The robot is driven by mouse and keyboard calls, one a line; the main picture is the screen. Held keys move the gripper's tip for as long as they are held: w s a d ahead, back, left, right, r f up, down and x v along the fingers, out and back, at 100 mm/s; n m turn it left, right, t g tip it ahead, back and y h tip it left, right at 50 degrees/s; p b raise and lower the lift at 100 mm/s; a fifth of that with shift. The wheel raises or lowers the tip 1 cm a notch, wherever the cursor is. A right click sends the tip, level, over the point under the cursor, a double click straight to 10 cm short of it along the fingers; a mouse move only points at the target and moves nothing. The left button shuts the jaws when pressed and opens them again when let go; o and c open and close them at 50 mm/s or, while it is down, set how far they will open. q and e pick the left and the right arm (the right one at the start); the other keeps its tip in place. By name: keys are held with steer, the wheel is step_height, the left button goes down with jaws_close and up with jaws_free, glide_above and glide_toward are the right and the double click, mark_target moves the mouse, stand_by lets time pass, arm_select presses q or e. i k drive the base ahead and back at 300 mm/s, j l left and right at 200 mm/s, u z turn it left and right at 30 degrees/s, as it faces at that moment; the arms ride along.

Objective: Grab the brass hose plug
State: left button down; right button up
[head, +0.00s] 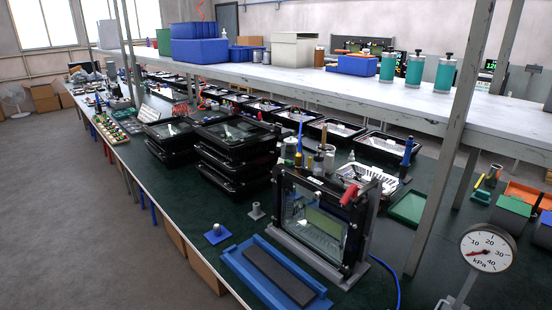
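I cannot make out a clearly brass-coloured plug in the head view. Two small upright pieces stand on the green bench left of the floodlight housing. One is a pale knob (216,228) on a blue square base (218,238). The other is a grey post with a flared foot (256,211). Neither looks clearly brass at this size. The black-framed housing with a glass front (316,222) stands upright in a grey stand, with a red handle (348,194) at its upper right. A blue hose (391,275) comes out behind it. Neither of my grippers is in view.
A blue tray with a dark pad (275,272) lies before the housing. Stacked black housings (232,160) stand behind left. A pressure gauge (488,249) stands front right. Grey uprights (452,130) carry a white shelf (300,78). Green and orange bins (522,194) sit at right.

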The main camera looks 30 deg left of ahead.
mark_target(298, 157)
steer(key=j+u, duration=0.1)
steer(key=u, duration=0.85)
